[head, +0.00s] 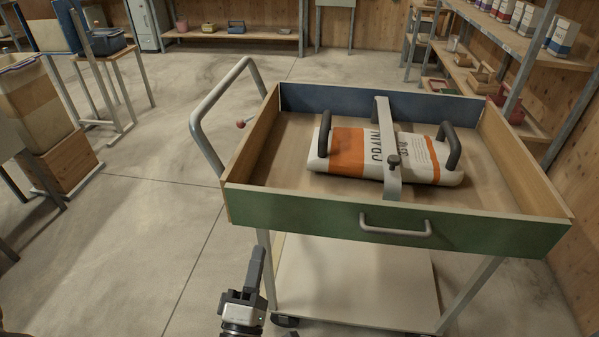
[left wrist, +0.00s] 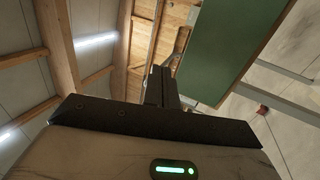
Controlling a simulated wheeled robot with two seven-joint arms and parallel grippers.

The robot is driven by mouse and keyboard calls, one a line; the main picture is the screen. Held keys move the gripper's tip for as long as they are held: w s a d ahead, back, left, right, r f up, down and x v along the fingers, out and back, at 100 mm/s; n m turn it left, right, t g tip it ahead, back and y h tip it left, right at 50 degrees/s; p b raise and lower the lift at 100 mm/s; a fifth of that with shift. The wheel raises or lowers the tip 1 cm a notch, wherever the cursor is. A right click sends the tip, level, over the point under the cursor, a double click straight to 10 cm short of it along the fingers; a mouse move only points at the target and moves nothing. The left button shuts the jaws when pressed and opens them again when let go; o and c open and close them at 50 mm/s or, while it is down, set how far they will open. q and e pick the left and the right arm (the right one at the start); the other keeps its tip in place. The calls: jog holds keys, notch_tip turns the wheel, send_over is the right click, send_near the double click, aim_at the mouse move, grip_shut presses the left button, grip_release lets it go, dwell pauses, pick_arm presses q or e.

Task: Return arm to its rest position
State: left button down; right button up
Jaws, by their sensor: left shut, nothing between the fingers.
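My left gripper (head: 257,268) is at the bottom centre of the head view, pointing up, with its fingers shut and nothing between them. It is in front of the cart's green front panel (head: 330,222) and below the panel's top edge. In the left wrist view the closed fingers (left wrist: 161,80) point up towards the roof, and the green panel (left wrist: 225,45) is to their right. My right gripper is not in either view.
A wheeled cart tray (head: 270,150) holds a grain bag (head: 345,150) with two dark handles, under a grey strap (head: 385,115). The cart has a side push handle (head: 200,115) and a lower shelf (head: 350,280). Shelves (head: 500,40) stand at right. Open floor (head: 140,220) is at left.

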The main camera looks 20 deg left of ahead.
pick_arm(q)
jog(key=d+f+m+g+h, duration=0.5)
jog(key=d+m+h, duration=0.45)
jog(key=m, duration=0.55)
jog(key=s+a+f+m+g, duration=0.2)
jog(key=s+f+m+g, duration=0.3)
jog(key=m, duration=0.3)
jog(key=shift+f+m+g+y, duration=0.3)
jog(key=shift+f+g+y, duration=0.05)
jog(key=shift+f+g, duration=0.2)
